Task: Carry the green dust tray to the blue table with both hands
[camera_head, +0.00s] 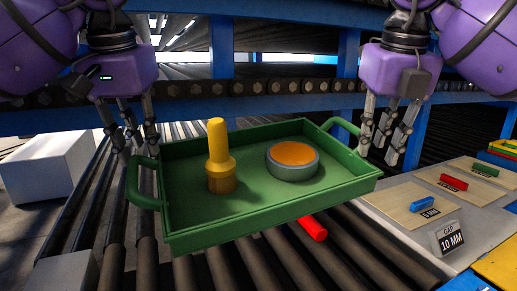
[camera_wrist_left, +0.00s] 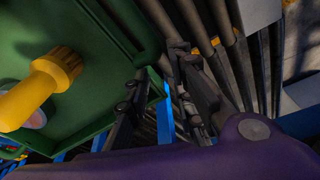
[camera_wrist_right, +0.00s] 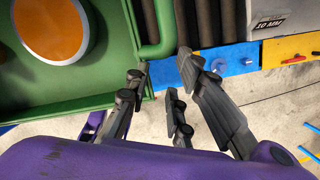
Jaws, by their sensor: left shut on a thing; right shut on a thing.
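The green dust tray (camera_head: 270,222) hangs between my two grippers above the conveyor rollers, slightly tilted in the head view. A yellow handled tool (camera_head: 219,158) stands upright in it, left of a grey round tin with an orange top (camera_head: 292,160). My left gripper (camera_head: 137,150) is shut at the tray's left handle (camera_head: 134,186). My right gripper (camera_head: 378,150) is shut at the right handle (camera_head: 343,125). The fingers partly hide how each handle is held. The tray also shows in the left wrist view (camera_wrist_left: 98,60) and the right wrist view (camera_wrist_right: 120,50). I cannot clearly identify the blue table.
A red cylinder (camera_head: 313,228) shows just under the tray's front edge. A white box (camera_head: 52,166) stands at the left. A bench at the right carries small coloured blocks on boards and a 10 MM sign (camera_head: 449,238). A blue frame rail (camera_head: 60,122) runs behind.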

